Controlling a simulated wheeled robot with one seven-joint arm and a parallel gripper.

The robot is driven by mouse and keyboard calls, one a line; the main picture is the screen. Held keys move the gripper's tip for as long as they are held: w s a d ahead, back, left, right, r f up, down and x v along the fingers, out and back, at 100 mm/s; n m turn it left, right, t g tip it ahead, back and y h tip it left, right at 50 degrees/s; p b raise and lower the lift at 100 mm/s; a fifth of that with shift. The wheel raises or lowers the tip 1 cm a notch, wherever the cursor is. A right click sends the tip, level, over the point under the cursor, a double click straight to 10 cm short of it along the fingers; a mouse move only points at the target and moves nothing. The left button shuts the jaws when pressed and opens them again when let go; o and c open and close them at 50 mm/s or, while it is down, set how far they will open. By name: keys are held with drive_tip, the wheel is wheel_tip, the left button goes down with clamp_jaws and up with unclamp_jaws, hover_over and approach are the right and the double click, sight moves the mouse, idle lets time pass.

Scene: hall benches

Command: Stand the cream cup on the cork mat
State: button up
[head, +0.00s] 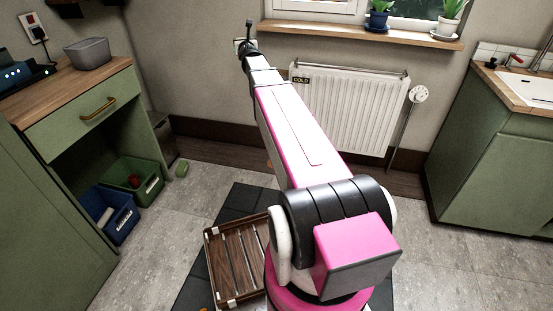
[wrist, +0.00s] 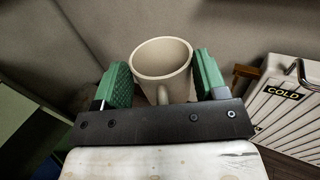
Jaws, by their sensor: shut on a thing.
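My gripper (wrist: 163,82) is shut on the cream cup (wrist: 160,62), with one green finger pad on each side of it. In the wrist view the cup's open rim faces up toward the camera, and its handle points toward the gripper body. In the head view my arm reaches away toward the back wall, and the gripper is small at its far end. I cannot make out the cup clearly there. The cork mat does not show in either view.
A radiator (head: 347,110) with a COLD sign is on the back wall. A wooden-topped green cabinet (head: 60,95) with a grey container (head: 88,53) stands left. Blue (head: 118,222) and green (head: 135,180) bins sit beneath. A slatted crate (head: 237,262) is beside my base. A sink counter (head: 490,160) stands right.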

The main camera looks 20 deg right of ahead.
drive_tip(key=w+d+f+m+g+h, duration=0.15)
drive_tip(key=w+f, duration=0.45)
drive_tip(key=f, duration=0.9)
drive_tip(key=w+d+f+m+h, duration=0.15)
drive_tip(key=w+f, duration=0.35)
drive_tip(key=f, duration=1)
drive_tip(key=w+d+f+m+h, duration=0.1)
drive_tip(key=w+d+f+h, duration=0.35)
drive_tip(key=f, duration=0.95)
wheel_tip(320, 180, down, 30)
drive_tip(key=s+m+g, duration=0.2)
drive_tip(key=shift+t+h, duration=0.25)
drive_tip(key=shift+h, duration=0.1)
drive_tip(key=shift+s+d+f, duration=0.2)
drive_tip(key=shift+d+f, duration=2.5)
drive_tip(key=shift+d, duration=0.15)
drive_tip(key=shift+s+d+f, duration=0.2)
drive_tip(key=shift+d+f, duration=2.5)
drive_tip(key=shift+d, duration=0.15)
drive_tip(key=shift+f, duration=0.1)
drive_tip(key=o, duration=0.8)
drive_tip(key=shift+c, duration=0.2)
drive_tip(key=shift+o, duration=1.3)
